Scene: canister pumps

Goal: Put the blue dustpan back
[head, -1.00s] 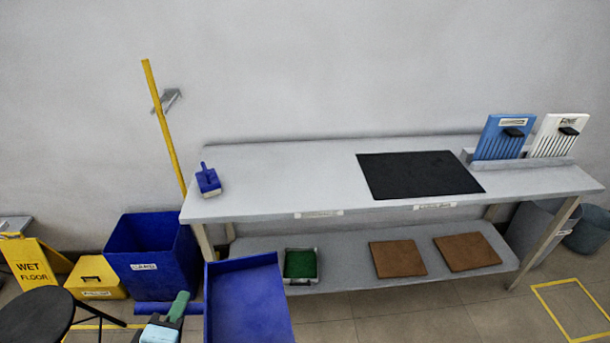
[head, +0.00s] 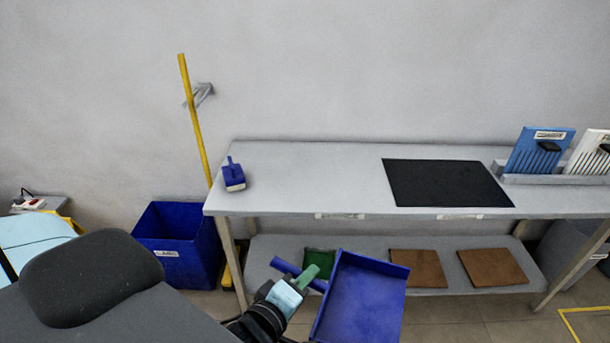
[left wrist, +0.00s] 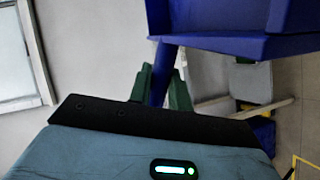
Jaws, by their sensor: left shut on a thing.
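The blue dustpan (head: 362,297) is held in the air in front of the bench, its pan to the right of my left gripper. My left gripper (head: 313,277), with green fingers, is shut on the dustpan's blue handle. In the left wrist view the green fingers (left wrist: 162,88) close around the handle, and the dustpan (left wrist: 235,40) fills the top right. A small blue brush (head: 233,176) sits on the bench top at its left end. My right gripper is not in view.
The grey bench (head: 310,180) carries a black mat (head: 445,183); its lower shelf (head: 370,255) holds a green tray (head: 318,262) and brown boards (head: 418,268). A blue bin (head: 178,248) and a yellow pole (head: 194,120) stand left of the bench. Blue and white racks stand back right.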

